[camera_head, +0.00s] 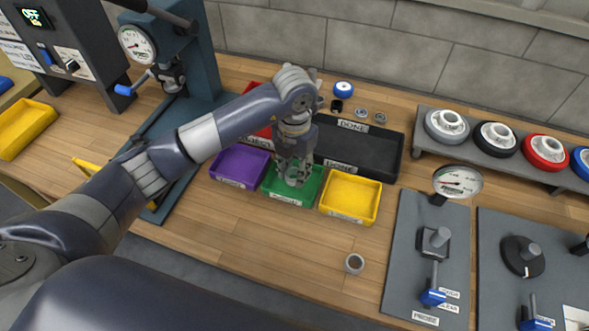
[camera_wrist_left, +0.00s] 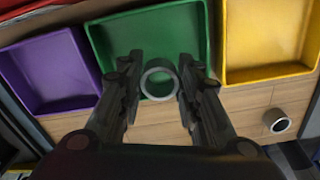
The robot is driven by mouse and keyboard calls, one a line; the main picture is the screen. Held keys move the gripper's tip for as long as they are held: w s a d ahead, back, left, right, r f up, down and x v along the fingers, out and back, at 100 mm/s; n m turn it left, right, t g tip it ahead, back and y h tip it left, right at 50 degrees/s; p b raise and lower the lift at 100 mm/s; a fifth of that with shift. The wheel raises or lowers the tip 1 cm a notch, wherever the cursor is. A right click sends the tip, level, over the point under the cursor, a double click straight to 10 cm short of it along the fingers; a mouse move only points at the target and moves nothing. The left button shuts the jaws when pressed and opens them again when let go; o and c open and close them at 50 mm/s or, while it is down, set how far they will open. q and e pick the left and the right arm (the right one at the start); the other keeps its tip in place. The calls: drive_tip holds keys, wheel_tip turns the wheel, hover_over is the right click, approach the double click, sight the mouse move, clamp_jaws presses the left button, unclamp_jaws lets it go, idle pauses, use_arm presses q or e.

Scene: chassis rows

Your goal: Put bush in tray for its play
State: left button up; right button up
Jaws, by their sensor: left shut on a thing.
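My left gripper (camera_head: 291,177) is shut on a grey ring-shaped bush, held at or just above the green tray (camera_head: 308,191). In the left wrist view the bush (camera_wrist_left: 159,79) sits between the two fingers, in front of the green tray (camera_wrist_left: 190,50). I cannot tell whether it touches the tray. Tray labels are too small to read surely. A second grey bush (camera_head: 355,264) stands on the bare wood; it also shows in the wrist view (camera_wrist_left: 278,121). My right gripper is not in view.
A purple tray (camera_head: 240,166) lies left of the green one and a yellow tray (camera_head: 350,196) right. Behind are a red tray (camera_head: 262,134) and a long black tray (camera_head: 365,150). A press (camera_head: 170,75) stands left, gauge plates (camera_head: 420,225) right. The front bench is mostly clear.

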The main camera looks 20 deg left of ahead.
sight(294, 173)
use_arm(q)
drive_tip(key=shift+w+a, duration=0.2)
drive_tip(key=shift+w, duration=0.55)
wheel_tip(294, 173, down, 3)
drive_tip(key=shift+f+p, duration=0.2)
drive_tip(key=shift+p, duration=0.5)
drive_tip(key=shift+f, duration=0.3)
drive_tip(key=o, duration=1.1)
drive_tip(key=shift+r, duration=0.1)
drive_tip(key=shift+r, duration=0.2)
drive_tip(key=shift+r+b, duration=1.3)
drive_tip(key=shift+r, duration=4.6)
drive_tip(key=shift+f, duration=0.1)
